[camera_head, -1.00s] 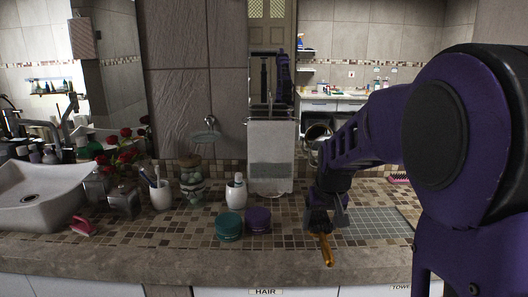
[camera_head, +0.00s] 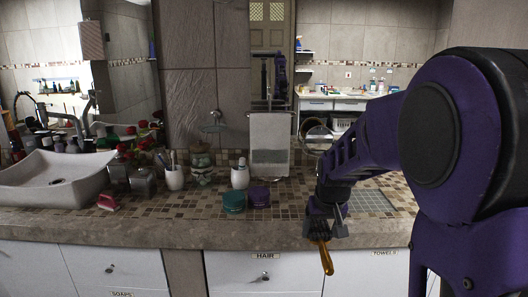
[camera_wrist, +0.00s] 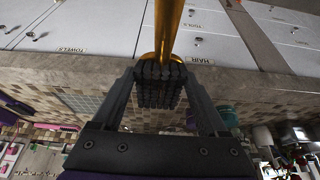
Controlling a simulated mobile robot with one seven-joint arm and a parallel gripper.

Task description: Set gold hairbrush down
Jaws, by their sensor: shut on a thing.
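My gripper (camera_head: 325,228) is shut on the dark bristled head of the gold hairbrush (camera_head: 326,259). The brush's gold handle points down and toward the camera, in front of the counter's front edge in the head view. In the wrist view the gold handle (camera_wrist: 168,28) runs away from my gripper (camera_wrist: 161,75), and the black bristles (camera_wrist: 158,88) sit between the two fingers. The mosaic-tiled counter (camera_head: 180,205) lies behind the brush. The brush appears apart from the counter and the drawers.
White drawer fronts sit below the counter, labelled HAIR (camera_head: 263,269) and TOWELS (camera_head: 376,265). A teal jar (camera_head: 233,202) and a purple jar (camera_head: 258,197) stand left of my gripper. A grey mesh patch (camera_head: 370,202) lies bare at right. A sink (camera_head: 50,180) is far left.

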